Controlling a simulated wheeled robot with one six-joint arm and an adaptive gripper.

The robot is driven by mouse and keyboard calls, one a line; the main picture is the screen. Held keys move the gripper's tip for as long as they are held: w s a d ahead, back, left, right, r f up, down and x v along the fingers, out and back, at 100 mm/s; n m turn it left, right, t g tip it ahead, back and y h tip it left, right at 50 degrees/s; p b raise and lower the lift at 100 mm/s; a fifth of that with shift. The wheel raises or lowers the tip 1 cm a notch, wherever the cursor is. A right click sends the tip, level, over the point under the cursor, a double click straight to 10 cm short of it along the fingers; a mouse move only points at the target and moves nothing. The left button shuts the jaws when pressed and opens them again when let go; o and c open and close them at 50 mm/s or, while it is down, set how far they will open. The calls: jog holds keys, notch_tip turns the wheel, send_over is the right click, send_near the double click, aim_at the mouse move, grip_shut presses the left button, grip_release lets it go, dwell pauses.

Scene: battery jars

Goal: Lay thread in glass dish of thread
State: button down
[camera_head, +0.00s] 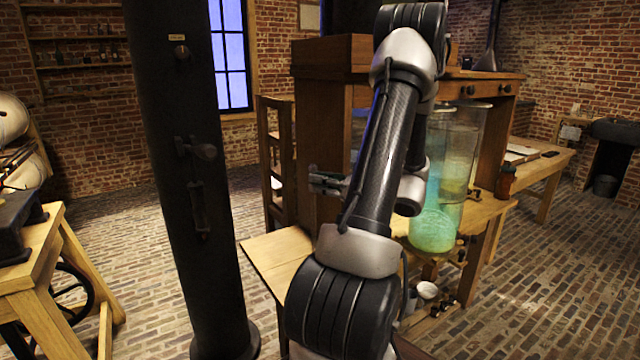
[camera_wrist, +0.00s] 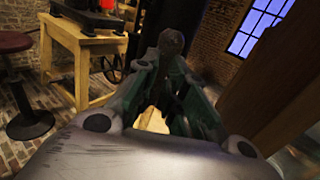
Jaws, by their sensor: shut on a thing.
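My gripper (camera_head: 326,182) is left of my arm in the head view, in front of the wooden cabinet and above a pale wooden top. In the wrist view its fingers (camera_wrist: 172,48) come together at a small, dark, roundish thing (camera_wrist: 172,40). The gripper is shut on it, but I cannot tell from its look whether it is the thread. I cannot make out a glass dish of thread in either view. My arm hides part of the bench behind it.
Glass jars stand on the bench at right, one glowing green (camera_head: 433,230). A brown bottle (camera_head: 505,182) is beside them. A dark column (camera_head: 190,180) stands left of my gripper. The pale wooden top (camera_head: 275,258) has a bare part. A red stool (camera_wrist: 28,100) shows in the wrist view.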

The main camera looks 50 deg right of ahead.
jog(key=shift+r, duration=0.1)
notch_tip(320, 180, up, 8)
dwell(0.7)
dwell(0.5)
